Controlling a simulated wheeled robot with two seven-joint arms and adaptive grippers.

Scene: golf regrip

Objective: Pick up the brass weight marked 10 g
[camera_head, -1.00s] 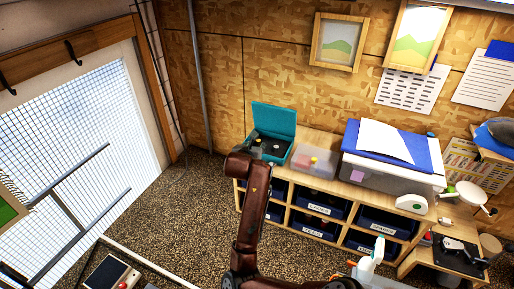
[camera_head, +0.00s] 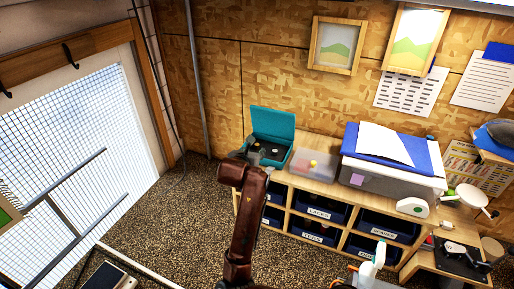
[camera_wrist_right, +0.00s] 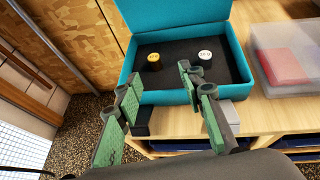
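An open teal case (camera_head: 272,123) stands on the left end of the wooden shelf unit. In the right wrist view the case (camera_wrist_right: 177,13) has a dark foam bed with two small round pieces. The left piece (camera_wrist_right: 153,61) has a dark body and a yellowish top; the right piece (camera_wrist_right: 205,57) has a pale top. Their markings are too small to read. My right gripper (camera_wrist_right: 165,88) is open and empty, its green-padded fingers apart at the case's front edge, short of the pieces. In the head view my right arm largely hides it. My left gripper is out of view.
A clear box (camera_head: 314,166) with coloured items stands right of the case; it also shows in the wrist view (camera_wrist_right: 289,62). A large grey bin (camera_head: 391,179) with a blue lid is further right. Dark labelled drawers (camera_head: 319,208) sit below. Open floor (camera_head: 165,225) lies left.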

